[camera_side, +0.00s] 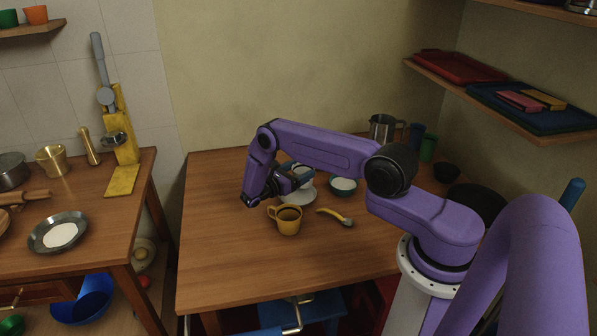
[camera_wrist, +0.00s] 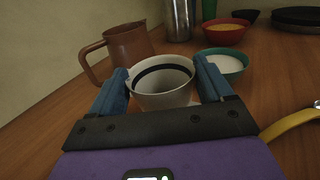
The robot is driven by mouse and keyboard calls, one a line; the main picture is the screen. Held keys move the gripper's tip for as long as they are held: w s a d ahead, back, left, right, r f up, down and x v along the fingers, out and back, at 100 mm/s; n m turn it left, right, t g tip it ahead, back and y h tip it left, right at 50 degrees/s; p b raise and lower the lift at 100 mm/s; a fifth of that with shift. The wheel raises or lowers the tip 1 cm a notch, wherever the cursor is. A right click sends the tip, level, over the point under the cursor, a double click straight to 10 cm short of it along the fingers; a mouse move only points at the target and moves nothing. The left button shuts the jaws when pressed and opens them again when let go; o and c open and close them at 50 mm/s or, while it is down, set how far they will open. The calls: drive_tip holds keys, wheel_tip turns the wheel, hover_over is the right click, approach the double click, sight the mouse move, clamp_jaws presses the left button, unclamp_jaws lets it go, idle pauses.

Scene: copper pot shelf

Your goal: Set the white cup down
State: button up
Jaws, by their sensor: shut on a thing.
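The white cup (camera_wrist: 162,97) is upright between the two blue fingers of my gripper (camera_wrist: 164,76), which is shut on it. The cup has a dark band inside and looks empty. In the side view, my gripper (camera_side: 292,181) is low over the wooden table, above a white saucer (camera_side: 299,197). The arm hides much of the cup there. A pale edge beside the cup in the wrist view may be the saucer. I cannot tell whether the cup touches it.
A yellow mug (camera_side: 288,222) and a yellow-handled spoon (camera_side: 336,217) lie in front. A brown jug (camera_wrist: 122,52) stands close left of the cup in the wrist view. A teal bowl (camera_side: 343,188) and metal pitcher (camera_side: 382,128) stand behind. The table's front left (camera_side: 225,255) is clear.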

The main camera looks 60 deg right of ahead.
drive_tip(key=shift+f, duration=0.45)
drive_tip(key=o, duration=1)
drive_tip(key=shift+o, duration=0.2)
